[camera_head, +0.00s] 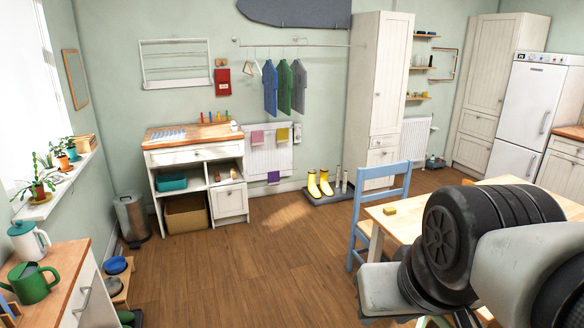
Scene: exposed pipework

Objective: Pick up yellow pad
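A small yellow pad (390,211) lies flat on the light wooden table (412,222), near its left corner. My arm fills the lower right of the view and covers much of the table. My gripper's fingers cannot be made out; they are hidden or outside the frame. The pad lies to the left of my arm's dark joint, with a visible gap between them in the picture.
A blue chair (382,182) stands at the table's left side. A white cabinet (230,199) and a radiator (268,160) with cloths, one yellow, line the back wall. Yellow boots (320,184) stand on a dark tray. The wooden floor (245,265) in the middle is clear.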

